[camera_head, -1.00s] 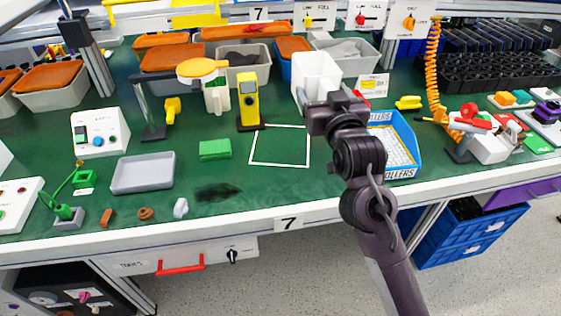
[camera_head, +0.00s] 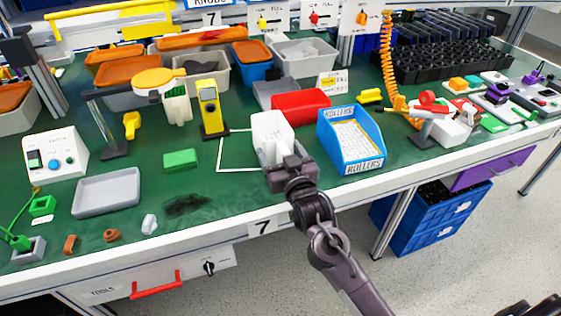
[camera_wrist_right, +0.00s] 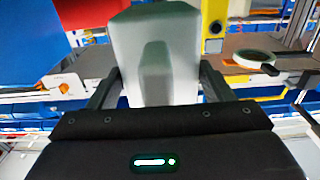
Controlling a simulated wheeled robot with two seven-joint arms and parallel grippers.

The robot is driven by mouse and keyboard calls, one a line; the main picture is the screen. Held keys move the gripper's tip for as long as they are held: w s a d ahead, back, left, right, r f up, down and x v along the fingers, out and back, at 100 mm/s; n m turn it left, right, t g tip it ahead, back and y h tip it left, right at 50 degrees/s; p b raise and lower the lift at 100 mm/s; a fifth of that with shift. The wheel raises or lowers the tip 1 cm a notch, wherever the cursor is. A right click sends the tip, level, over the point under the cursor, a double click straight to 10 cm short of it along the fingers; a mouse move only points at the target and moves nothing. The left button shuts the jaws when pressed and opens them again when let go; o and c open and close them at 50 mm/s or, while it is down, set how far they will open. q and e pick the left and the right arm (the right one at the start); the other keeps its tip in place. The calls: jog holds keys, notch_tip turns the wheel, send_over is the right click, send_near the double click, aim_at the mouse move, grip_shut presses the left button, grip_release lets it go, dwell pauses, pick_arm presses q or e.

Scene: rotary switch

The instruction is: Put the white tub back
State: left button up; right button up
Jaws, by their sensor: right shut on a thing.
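The white tub (camera_head: 270,129) is held upright by my right gripper (camera_head: 280,158), in front of the red bin and left of the blue rollers box. The gripper is shut on the tub's near side. In the right wrist view the grey-white tub (camera_wrist_right: 155,40) sits between the two dark fingers (camera_wrist_right: 158,88). The white square outline (camera_head: 219,152) on the green table shows partly; the tub and gripper cover its right part. I cannot tell whether the tub touches the table. My left gripper is not in view.
The blue rollers box (camera_head: 351,150) stands close on the right and the red bin (camera_head: 300,105) behind. The yellow device (camera_head: 211,108) stands behind the outline's left corner. A green block (camera_head: 181,159) and grey tray (camera_head: 107,192) lie to the left.

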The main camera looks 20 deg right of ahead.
notch_tip(320, 180, down, 3)
jog(key=shift+r, duration=0.2)
jog(key=shift+f, duration=0.3)
jog(key=o, duration=1)
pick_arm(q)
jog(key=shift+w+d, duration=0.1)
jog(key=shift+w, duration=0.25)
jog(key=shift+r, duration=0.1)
